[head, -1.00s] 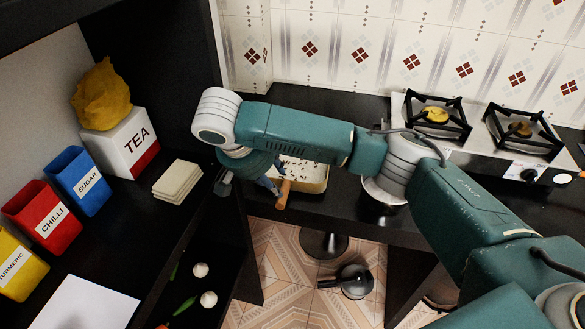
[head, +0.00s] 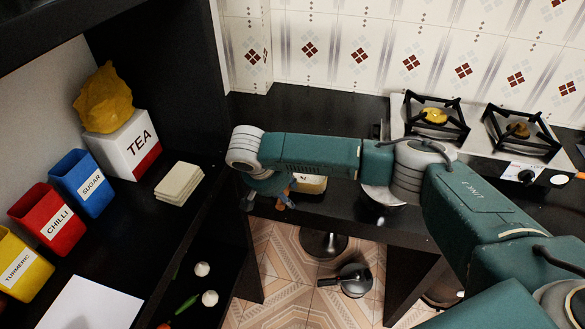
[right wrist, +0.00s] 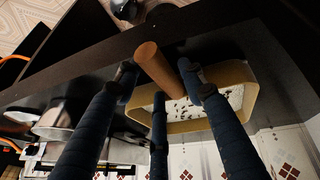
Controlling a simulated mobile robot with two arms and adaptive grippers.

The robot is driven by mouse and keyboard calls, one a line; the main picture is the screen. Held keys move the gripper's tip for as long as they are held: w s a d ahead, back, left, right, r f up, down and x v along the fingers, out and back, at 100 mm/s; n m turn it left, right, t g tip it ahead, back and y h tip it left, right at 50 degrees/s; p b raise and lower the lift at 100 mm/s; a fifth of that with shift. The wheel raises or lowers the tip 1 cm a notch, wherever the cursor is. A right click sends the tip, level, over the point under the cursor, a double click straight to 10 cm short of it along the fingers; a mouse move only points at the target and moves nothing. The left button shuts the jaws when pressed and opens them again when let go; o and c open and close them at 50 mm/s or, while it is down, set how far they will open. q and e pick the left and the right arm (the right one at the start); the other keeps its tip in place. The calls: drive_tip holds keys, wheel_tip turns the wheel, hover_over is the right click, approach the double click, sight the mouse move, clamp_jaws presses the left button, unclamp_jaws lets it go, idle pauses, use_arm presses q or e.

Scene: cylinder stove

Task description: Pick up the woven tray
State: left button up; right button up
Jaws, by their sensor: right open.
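The woven tray (head: 314,185) is a yellowish tray on the black counter, largely hidden behind my right arm in the head view. In the right wrist view its tan rim (right wrist: 250,78) and pale inside with dark specks show beyond my fingers. My right gripper (head: 284,198) is open beside the tray; its blue fingers (right wrist: 158,82) spread over the tray's near side in the wrist view. A brown wooden cylinder (right wrist: 158,70) appears between the fingers and partly covers the tray. I cannot tell whether any finger touches the tray or the cylinder. My left gripper is not in view.
A stove (head: 478,130) stands on the counter at the right, with a metal pot (head: 383,195) near the counter's front. A shelf at the left holds a tea box (head: 128,148), coloured spice bins and stacked pale squares (head: 180,183). The counter behind my arm is clear.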

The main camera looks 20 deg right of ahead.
drive_tip(key=shift+c, duration=0.5)
clamp_jaws()
drive_tip(key=shift+r, duration=0.1)
drive_tip(key=shift+w+r, duration=0.1)
drive_tip(key=shift+r, duration=0.6)
wheel_tip(320, 180, up, 19)
drive_tip(key=shift+f, duration=0.2)
